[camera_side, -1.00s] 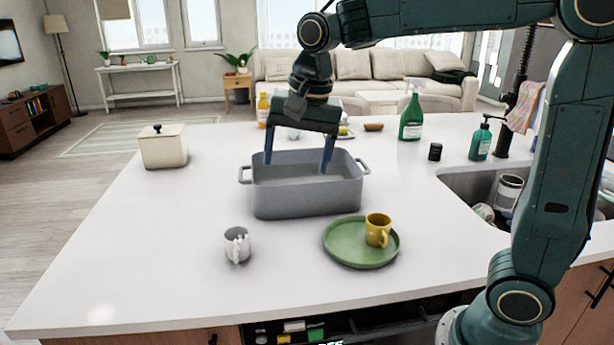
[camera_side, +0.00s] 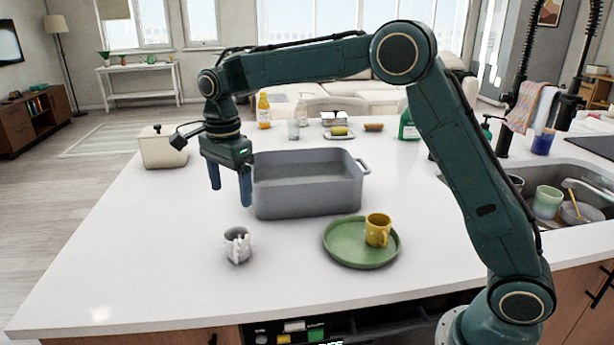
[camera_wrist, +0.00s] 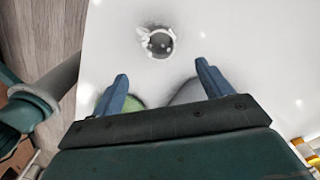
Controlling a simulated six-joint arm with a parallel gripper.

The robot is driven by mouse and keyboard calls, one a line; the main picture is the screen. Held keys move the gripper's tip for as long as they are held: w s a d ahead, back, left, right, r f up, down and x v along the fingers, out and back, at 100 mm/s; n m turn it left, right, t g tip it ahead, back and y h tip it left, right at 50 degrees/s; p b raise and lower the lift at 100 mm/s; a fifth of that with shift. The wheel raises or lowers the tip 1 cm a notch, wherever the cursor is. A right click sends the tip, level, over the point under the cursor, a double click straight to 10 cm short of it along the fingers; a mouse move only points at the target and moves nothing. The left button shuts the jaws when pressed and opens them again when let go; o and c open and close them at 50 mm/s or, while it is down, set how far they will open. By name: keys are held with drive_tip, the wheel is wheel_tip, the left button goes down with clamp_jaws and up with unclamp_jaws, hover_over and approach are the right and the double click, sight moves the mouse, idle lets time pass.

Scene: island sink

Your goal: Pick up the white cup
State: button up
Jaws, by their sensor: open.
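The white cup (camera_side: 237,245) stands upright on the white counter, in front of the grey tub, with its handle towards the side camera. In the wrist view the cup (camera_wrist: 158,41) lies beyond the fingertips, near the top middle. My gripper (camera_side: 230,196) is open and empty, pointing down above the counter at the tub's left end, behind and above the cup. Its two blue fingers also show apart in the wrist view (camera_wrist: 160,72), with nothing between them.
A grey tub (camera_side: 308,195) stands behind the cup. A green plate (camera_side: 350,255) with a yellow mug (camera_side: 378,230) is to the right. A cream canister (camera_side: 160,150) is at the back left. The counter left of the cup is clear.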

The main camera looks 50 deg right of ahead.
sight(237, 249)
drive_tip(key=shift+f, duration=0.15)
drive_tip(key=shift+f, duration=4.15)
drive_tip(key=shift+a+f, duration=0.1)
drive_tip(key=shift+f, duration=2.5)
drive_tip(key=c, duration=1)
drive_tip(key=shift+c, duration=0.4)
drive_tip(key=shift+r, duration=0.1)
